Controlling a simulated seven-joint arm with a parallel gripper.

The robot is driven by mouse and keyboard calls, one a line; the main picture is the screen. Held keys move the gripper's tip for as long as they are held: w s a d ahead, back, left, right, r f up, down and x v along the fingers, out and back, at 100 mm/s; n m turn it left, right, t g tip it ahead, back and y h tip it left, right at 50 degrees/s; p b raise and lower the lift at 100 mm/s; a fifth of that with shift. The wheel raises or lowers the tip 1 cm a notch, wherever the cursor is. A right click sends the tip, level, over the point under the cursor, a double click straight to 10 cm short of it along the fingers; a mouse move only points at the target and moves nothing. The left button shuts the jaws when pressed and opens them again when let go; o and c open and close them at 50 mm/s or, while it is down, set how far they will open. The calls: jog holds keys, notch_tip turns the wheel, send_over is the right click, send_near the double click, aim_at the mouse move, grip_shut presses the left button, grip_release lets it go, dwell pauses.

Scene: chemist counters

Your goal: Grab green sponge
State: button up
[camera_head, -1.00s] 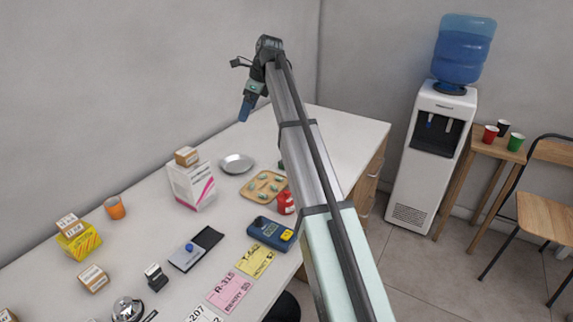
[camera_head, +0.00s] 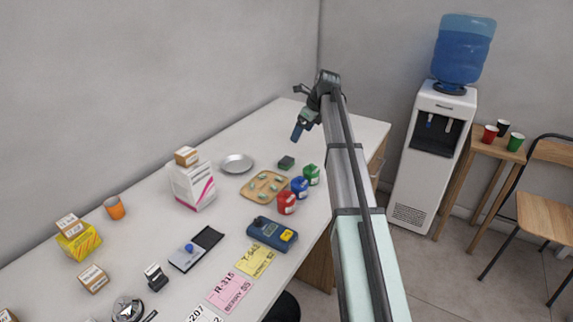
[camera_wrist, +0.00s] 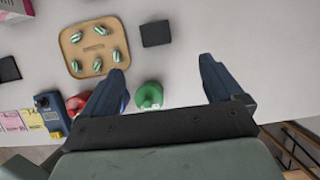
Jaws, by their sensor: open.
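The green sponge (camera_head: 286,162) is a small dark green block lying on the white counter, just right of the tray of pills. In the wrist view, the dark block (camera_wrist: 155,33) lies ahead of my fingers and nothing covers it. My gripper (camera_head: 297,134) is above the counter, up and slightly right of the sponge in the head view. In the wrist view its blue fingers (camera_wrist: 163,75) are spread apart with nothing held between them.
The wooden tray (camera_head: 246,188) lies left of the sponge. Red (camera_head: 287,203), blue (camera_head: 299,187) and green (camera_head: 311,174) jars stand near the counter's front edge. A metal dish (camera_head: 237,163) and a white box (camera_head: 191,187) are farther left. The counter beyond the sponge is clear.

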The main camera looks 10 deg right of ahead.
send_over(287, 160)
jog(key=s+d, duration=0.2)
jog(key=d, duration=0.1)
jog(key=f, duration=0.8)
jog(key=shift+w+a+f, duration=0.2)
jog(key=shift+a+f, duration=0.05)
jog(key=shift+f, duration=0.1)
jog(key=shift+a+x, duration=0.2)
jog(key=shift+x, duration=1.15)
jog(key=shift+a+x, duration=0.2)
jog(key=shift+x, duration=1.15)
jog(key=shift+s+r, duration=0.15)
jog(key=shift+s, duration=0.05)
jog(key=c, duration=1.1)
